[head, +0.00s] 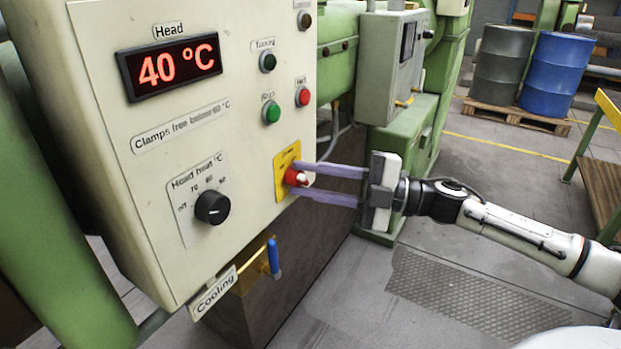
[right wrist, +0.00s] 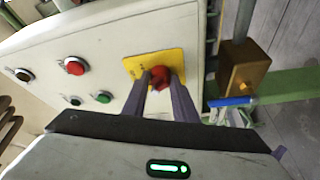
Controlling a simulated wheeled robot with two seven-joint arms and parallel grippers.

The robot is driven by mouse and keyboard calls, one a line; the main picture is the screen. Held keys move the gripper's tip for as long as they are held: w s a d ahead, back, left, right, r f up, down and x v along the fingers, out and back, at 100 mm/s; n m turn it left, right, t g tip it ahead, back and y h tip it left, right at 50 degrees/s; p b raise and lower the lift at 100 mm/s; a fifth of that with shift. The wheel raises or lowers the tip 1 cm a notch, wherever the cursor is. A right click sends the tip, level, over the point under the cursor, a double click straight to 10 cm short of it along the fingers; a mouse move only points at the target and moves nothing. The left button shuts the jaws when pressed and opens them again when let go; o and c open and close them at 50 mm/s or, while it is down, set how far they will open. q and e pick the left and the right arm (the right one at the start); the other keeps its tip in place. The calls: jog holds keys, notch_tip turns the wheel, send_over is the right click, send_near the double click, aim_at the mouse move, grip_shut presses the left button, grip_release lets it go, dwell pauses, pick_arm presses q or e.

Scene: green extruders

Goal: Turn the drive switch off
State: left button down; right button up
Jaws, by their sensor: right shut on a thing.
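The drive switch is a red rotary knob (head: 294,177) on a yellow plate (head: 281,168) at the lower right of the cream control panel. My right gripper (head: 300,181) reaches it from the right, with its two long purple-grey fingers at the knob. It is shut on the red knob. In the right wrist view the red knob (right wrist: 159,77) shows between the fingertips, in front of the yellow plate (right wrist: 172,61). The fingers hide part of the knob and the plate's lettering, so I cannot read its position. My left gripper is not in view.
The panel (head: 245,150) carries a 40 °C display (head: 170,66), a black head heat dial (head: 212,207), a green button (head: 271,112) and a red button (head: 303,96). A blue-handled valve (head: 273,258) sits below.

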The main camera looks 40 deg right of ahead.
jog(key=shift+f, duration=0.1)
jog(key=o, duration=1)
jog(key=shift+o, duration=0.2)
jog(key=v, duration=1)
jog(key=shift+d, duration=0.1)
notch_tip(320, 180, down, 24)
jog(key=s+m+t+h, duration=0.2)
jog(key=m+h, duration=0.9)
jog(key=m, duration=0.4)
jog(key=s+a+f+m+g, duration=0.3)
jog(key=s+a+f, duration=0.2)
jog(key=a+f, duration=0.3)
jog(key=s+a+f+m+g, duration=0.3)
jog(key=s+a+f, duration=0.3)
jog(key=a, duration=0.7)
jog(key=shift+a+f+g, duration=0.4)
jog(key=shift+f+g, duration=0.2)
jog(key=shift+f, duration=0.4)
